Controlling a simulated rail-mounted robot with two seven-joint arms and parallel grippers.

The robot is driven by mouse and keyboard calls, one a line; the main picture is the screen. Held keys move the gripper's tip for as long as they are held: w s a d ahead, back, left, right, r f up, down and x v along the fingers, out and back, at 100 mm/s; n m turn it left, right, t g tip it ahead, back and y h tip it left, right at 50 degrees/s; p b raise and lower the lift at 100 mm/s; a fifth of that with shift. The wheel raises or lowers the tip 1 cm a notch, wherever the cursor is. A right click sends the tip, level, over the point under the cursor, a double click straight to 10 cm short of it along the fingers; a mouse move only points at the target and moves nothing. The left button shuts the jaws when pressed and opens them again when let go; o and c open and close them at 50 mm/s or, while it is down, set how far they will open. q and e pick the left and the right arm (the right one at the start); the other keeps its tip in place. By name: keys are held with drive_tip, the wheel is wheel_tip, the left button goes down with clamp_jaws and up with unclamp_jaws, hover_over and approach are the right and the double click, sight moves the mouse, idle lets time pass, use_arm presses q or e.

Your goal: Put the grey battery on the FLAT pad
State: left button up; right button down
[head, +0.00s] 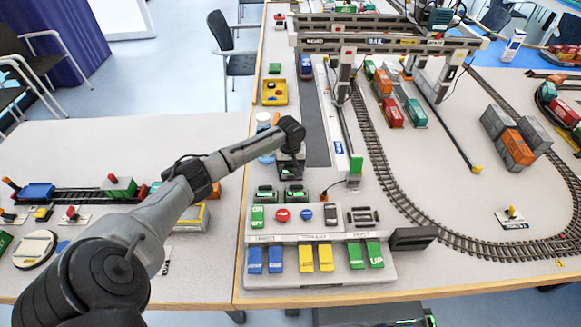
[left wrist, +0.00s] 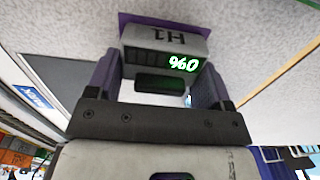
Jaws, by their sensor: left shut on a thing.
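My left gripper (head: 290,167) points down over the left table edge, just behind two dark units with green displays. In the left wrist view, my left gripper (left wrist: 157,85) has its purple-sided fingers shut on the grey battery (left wrist: 165,40). The battery is marked H1 and has a lit green display. A flat purple patch (left wrist: 127,18) shows behind the battery; I cannot tell whether they touch. I cannot read the word FLAT on any pad, so I cannot tell which is the FLAT pad. My right gripper is not in view.
The two dark units (head: 265,195) stand in front of the gripper. A control panel (head: 320,280) with coloured buttons is nearer me. The gantry crane (head: 380,45) and curved track (head: 410,195) are to the right.

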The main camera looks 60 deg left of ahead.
use_arm(q)
drive_tip(key=o, duration=1)
drive_tip(key=shift+f, duration=0.15)
drive_tip(key=shift+o, duration=0.2)
wheel_tip(320, 180, up, 11)
drive_tip(key=p, duration=0.3)
drive_tip(key=shift+f, duration=0.2)
drive_tip(key=shift+r, duration=0.9)
